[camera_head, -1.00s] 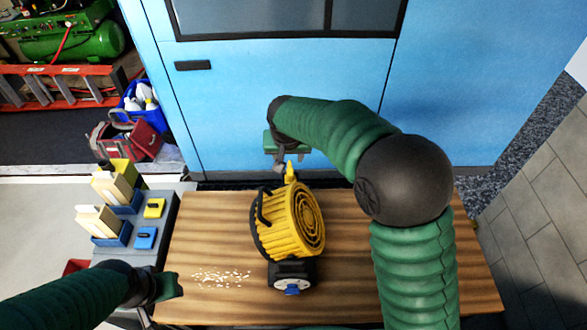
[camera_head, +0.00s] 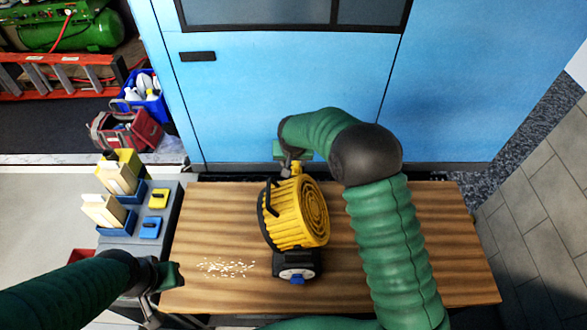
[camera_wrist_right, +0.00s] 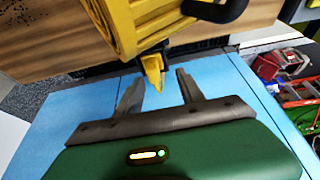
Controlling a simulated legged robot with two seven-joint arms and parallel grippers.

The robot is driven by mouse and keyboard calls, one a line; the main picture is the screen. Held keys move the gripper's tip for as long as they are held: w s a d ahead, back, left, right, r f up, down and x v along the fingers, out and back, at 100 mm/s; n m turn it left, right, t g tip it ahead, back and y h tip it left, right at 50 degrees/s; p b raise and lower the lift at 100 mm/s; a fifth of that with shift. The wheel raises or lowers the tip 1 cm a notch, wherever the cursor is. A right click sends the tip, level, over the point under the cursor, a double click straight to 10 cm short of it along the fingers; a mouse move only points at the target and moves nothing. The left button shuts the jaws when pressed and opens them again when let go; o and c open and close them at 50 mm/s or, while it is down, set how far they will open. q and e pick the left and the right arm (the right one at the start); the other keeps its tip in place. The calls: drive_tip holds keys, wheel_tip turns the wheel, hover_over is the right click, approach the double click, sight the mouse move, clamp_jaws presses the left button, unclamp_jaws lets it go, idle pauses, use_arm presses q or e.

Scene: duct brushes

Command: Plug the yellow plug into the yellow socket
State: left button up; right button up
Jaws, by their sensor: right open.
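A yellow ribbed drum-shaped unit (camera_head: 293,215) stands on a black base on the wooden table. A small pointed yellow piece, which looks like the yellow plug (camera_wrist_right: 153,68), sticks out from its far side. My right gripper (camera_head: 292,165) is at that far side. In the right wrist view its open fingers (camera_wrist_right: 159,82) lie on either side of the yellow piece, apart from it. A blue fitting (camera_head: 297,280) is on the front of the base. I cannot clearly make out a yellow socket. My left gripper (camera_head: 165,275) is over the table's left end, its jaws unclear.
A grey side stand (camera_head: 170,190) at the left carries boxes of brushes, a small yellow block (camera_head: 158,198) and a blue block (camera_head: 150,228). Pale crumbs (camera_head: 226,267) lie on the wooden table (camera_head: 215,210). A blue cabinet wall (camera_head: 280,80) stands behind the table.

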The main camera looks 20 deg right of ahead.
sight(297, 163)
drive_tip(key=shift+d+f, duration=0.1)
drive_tip(key=shift+d, duration=0.25)
drive_tip(key=f, duration=0.1)
drive_tip(key=w+d+f+p, duration=0.1)
drive_tip(key=f, duration=0.1)
drive_tip(key=w+d+f, duration=0.1)
drive_tip(key=shift+f, duration=0.3)
drive_tip(key=shift+s+a, duration=0.1)
drive_tip(key=shift+a, duration=0.6)
drive_tip(key=shift+d, duration=0.15)
drive_tip(key=c, duration=0.4)
drive_tip(key=shift+d, duration=0.25)
clamp_jaws()
drive_tip(key=shift+r, duration=0.25)
wheel_tip(297, 163, up, 9)
drive_tip(key=shift+a+r+b, duration=0.1)
drive_tip(key=shift+a+b, duration=0.05)
drive_tip(key=shift+b, duration=0.35)
use_arm(q)
drive_tip(key=shift+d+r, duration=0.15)
drive_tip(key=shift+d, duration=0.4)
use_arm(e)
drive_tip(key=shift+r, duration=0.15)
